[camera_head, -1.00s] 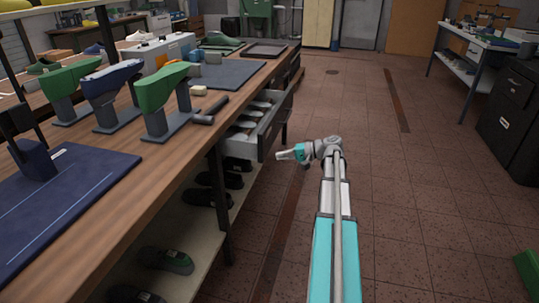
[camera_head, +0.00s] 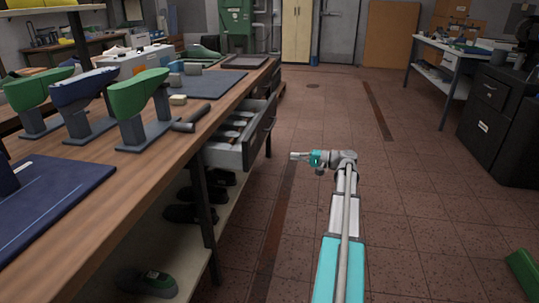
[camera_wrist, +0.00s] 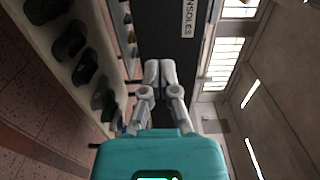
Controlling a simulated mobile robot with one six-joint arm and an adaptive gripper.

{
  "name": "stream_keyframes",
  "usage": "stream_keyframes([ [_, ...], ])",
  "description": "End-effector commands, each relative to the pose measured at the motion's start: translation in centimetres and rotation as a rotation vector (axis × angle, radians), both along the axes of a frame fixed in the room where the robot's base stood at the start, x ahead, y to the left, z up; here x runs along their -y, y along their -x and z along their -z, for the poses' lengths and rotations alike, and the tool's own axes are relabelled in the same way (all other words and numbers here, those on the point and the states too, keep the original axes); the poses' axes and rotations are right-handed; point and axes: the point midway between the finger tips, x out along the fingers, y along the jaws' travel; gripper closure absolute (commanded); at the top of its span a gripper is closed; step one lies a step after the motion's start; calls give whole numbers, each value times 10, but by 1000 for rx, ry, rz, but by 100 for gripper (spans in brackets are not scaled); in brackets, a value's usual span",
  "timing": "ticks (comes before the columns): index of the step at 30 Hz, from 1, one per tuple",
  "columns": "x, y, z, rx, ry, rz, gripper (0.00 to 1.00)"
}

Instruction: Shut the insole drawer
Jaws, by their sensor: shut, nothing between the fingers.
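The insole drawer (camera_head: 262,131) stands pulled out from under the workbench top, with pale insoles (camera_head: 236,127) lying inside. Its dark front faces the aisle, and in the wrist view the drawer front (camera_wrist: 168,38) fills the upper middle, turned on its side, with a label (camera_wrist: 188,17) ending in "NSOLES". My gripper (camera_head: 293,156) is shut and empty, a little to the right of the drawer front and pointing left towards it. In the wrist view the closed fingertips (camera_wrist: 160,68) overlap the drawer front; I cannot tell whether they touch it.
The workbench top (camera_head: 150,180) holds green and blue shoe lasts (camera_head: 140,95) on stands and a dark hammer (camera_head: 191,117). Dark shoes (camera_head: 150,283) lie on the shelf below.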

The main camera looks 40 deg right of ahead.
Motion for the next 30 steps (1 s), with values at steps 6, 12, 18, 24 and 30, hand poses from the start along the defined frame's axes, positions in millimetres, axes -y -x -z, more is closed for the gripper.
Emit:
stream_keyframes([
  [6,-9,-10,0,-1,1,-2,100],
  [12,-24,-27,0,-1,1,-4,100],
  [18,-44,-51,0,-1,1,-4,100],
  [24,-63,-74,0,-1,1,-4,100],
  [30,-81,-94,0,-1,1,-5,100],
])
